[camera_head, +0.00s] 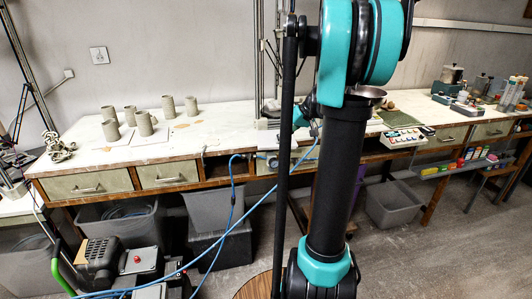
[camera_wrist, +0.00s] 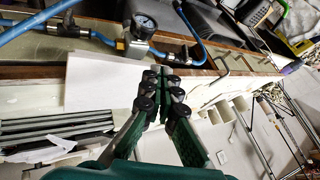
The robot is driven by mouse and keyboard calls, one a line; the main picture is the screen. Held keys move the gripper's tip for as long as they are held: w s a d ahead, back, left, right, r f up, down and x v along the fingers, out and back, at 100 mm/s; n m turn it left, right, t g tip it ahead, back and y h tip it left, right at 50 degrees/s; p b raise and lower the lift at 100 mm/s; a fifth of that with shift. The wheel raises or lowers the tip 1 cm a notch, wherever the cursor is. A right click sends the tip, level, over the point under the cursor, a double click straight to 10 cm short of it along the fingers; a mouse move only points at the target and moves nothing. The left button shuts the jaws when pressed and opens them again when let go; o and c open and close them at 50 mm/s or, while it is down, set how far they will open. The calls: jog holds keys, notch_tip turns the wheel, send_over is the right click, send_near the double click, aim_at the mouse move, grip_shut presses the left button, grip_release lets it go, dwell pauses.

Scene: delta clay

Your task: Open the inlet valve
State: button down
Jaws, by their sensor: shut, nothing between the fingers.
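In the wrist view, a blue air line (camera_wrist: 100,38) runs along the bench edge at the top. A round dark-rimmed pressure gauge (camera_wrist: 144,27) stands on a metal and brass fitting (camera_wrist: 132,47) in that line.
Loose blue hoses (camera_head: 235,215) hang in front. Grey bins (camera_head: 394,204) stand below. A white panel (camera_wrist: 95,80) lies close left of my fingers.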

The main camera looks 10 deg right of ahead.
aim_at(250, 158)
jog(key=w+a+f, duration=0.3)
jog(key=a+f, duration=0.4)
jog(key=a, duration=0.1)
jog(key=shift+w+a, duration=0.2)
jog(key=shift+a, duration=0.1)
